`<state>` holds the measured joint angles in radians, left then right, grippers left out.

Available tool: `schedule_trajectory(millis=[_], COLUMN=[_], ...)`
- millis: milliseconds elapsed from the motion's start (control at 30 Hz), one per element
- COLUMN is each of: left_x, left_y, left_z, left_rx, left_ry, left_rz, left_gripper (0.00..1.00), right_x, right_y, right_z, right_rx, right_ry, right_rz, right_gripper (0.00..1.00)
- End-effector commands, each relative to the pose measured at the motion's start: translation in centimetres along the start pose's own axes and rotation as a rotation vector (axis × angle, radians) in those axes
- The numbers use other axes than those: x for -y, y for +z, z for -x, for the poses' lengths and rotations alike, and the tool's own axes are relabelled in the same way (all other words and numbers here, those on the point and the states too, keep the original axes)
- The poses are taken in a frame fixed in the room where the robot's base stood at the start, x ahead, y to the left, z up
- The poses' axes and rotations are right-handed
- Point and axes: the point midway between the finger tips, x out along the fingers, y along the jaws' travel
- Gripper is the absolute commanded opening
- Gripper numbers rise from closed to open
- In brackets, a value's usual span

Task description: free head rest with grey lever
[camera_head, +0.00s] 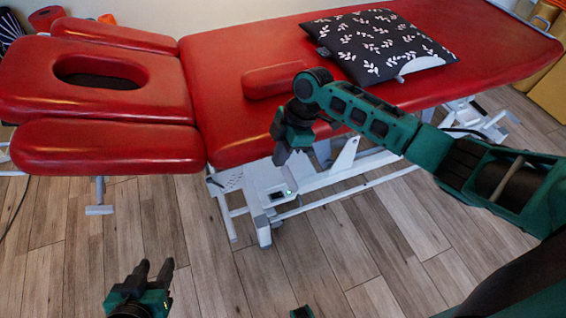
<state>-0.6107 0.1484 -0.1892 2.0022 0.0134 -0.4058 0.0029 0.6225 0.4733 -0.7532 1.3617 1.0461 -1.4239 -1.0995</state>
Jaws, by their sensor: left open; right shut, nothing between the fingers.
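The red head rest (150,82) with its oval face hole is at the left end of the treatment table (225,75). A grey lever-like piece (99,198) hangs below the front left pad. My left gripper (157,270) is open and empty at the bottom left, low in the picture, apart from the head rest and the grey piece. My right gripper (281,158) is shut and empty, in front of the table's near edge, to the right of the head rest. It hides a little of the table's side.
A black pillow with white leaves (375,42) and a small red bolster (275,79) lie on the table. The white table frame (345,170) stands below it. Two red side pads (108,147) flank the head rest. The wooden floor in front is clear.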

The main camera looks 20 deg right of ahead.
Motion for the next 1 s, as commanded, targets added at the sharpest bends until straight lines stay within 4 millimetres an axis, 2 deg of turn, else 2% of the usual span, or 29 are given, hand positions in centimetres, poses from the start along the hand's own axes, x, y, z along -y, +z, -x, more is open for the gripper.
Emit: schedule_trajectory(millis=[167, 433, 533, 700, 1000], left_x=[-0.2, -1.0, -1.1, -1.1, -0.9], left_y=[0.8, 0.8, 0.0, -0.2, -0.2], left_z=[-0.5, -1.1, -1.0, -1.2, -1.2], left_rx=[0.006, 0.000, -0.010, -0.016, -0.016], left_ry=[0.005, 0.025, 0.028, 0.027, 0.024], left_rz=[0.004, 0.009, 0.007, 0.007, 0.007], left_gripper=[0.43, 0.43, 0.43, 0.43, 0.43], right_x=[0.1, 0.1, 0.0, 0.1, 0.1], right_y=[0.0, 0.0, 1.9, 3.5, 4.0], right_z=[-3.7, -9.4, -8.7, -8.4, -8.3], right_rx=[-0.001, -0.001, 0.004, 0.002, 0.000], right_ry=[-0.004, -0.003, 0.001, 0.000, -0.001], right_rz=[-0.001, -0.001, -0.003, -0.001, 0.000], right_gripper=[0.00, 0.00, 0.00, 0.00, 0.00])
